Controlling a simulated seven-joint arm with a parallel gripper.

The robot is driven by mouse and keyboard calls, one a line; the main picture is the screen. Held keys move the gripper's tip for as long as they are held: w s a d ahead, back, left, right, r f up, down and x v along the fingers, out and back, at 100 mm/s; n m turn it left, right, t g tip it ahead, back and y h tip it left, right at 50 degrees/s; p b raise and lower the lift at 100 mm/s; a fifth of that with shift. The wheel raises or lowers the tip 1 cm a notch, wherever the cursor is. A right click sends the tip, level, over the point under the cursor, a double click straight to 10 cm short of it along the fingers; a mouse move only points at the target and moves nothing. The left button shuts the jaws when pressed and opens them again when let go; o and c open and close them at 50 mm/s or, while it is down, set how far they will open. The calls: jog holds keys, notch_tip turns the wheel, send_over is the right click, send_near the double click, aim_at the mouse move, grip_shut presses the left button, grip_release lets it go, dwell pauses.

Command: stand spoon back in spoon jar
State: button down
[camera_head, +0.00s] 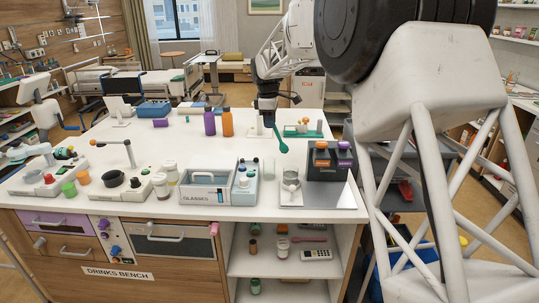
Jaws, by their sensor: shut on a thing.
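My gripper (268,122) hangs above the rear half of the white bench, fingers pointing down. It is shut on a green spoon (282,146), which hangs tilted below it with its wider end down to the right. The upper part of the spoon is hidden at the fingers. A clear glass vessel (291,181) stands on the grey tray at the front right of the bench, nearer the camera than the spoon. It may be the spoon jar, but I cannot tell for sure. The spoon is apart from it.
A dark box with orange and purple tops (331,163) stands right of the glass vessel. A glasses crate (205,188) and a pale blue device (245,184) stand to the left. Purple (210,124) and orange (228,124) bottles stand behind. The bench middle is mostly clear.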

jog(key=w+a+r+y, duration=0.1)
jog(key=w+r+y, duration=0.1)
jog(key=w+y, duration=0.2)
jog(key=shift+w+m+y, duration=0.3)
jog(key=shift+w, duration=1.55)
jog(key=shift+f, duration=0.3)
notch_tip(320, 180, down, 12)
jog(key=shift+f, duration=0.15)
dwell(0.9)
jog(key=c, duration=1)
grip_release()
jog(key=shift+v, duration=3.85)
